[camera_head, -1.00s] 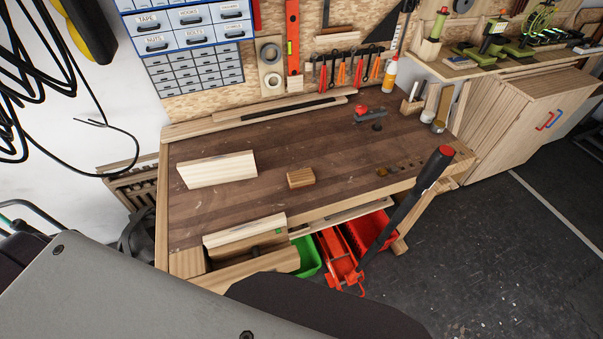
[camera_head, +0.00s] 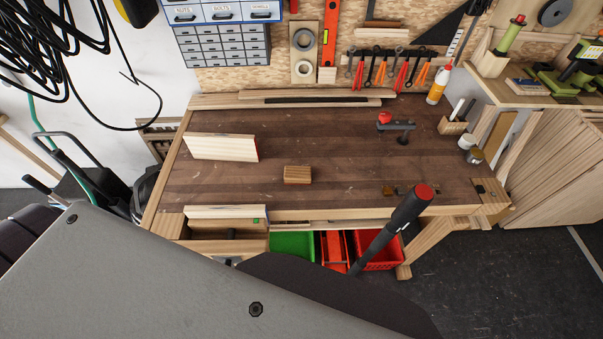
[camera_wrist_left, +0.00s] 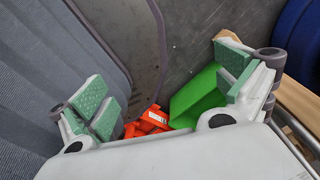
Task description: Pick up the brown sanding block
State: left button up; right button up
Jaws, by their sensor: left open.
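The brown sanding block (camera_head: 297,174) lies flat near the middle of the workbench top (camera_head: 340,155) in the head view. Nothing touches it. My left gripper (camera_wrist_left: 165,95) shows in the left wrist view with its green-padded fingers wide apart and nothing between them. It points down toward the floor and the bins beside the bench, away from the block. The block does not show in the wrist view. Neither gripper shows in the head view.
A pale wooden board (camera_head: 221,147) stands left of the block. A red-and-black clamp tool (camera_head: 396,125) is at back right. Green (camera_head: 292,244) and red (camera_head: 384,254) bins sit below the bench front.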

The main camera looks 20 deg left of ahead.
aim_at(293, 175)
jog(key=i+l+u, duration=0.15)
jog(key=l+u, duration=0.15)
jog(key=l, duration=0.3)
jog(key=l+u, duration=0.3)
jog(key=l, duration=0.3)
jog(key=i, duration=0.05)
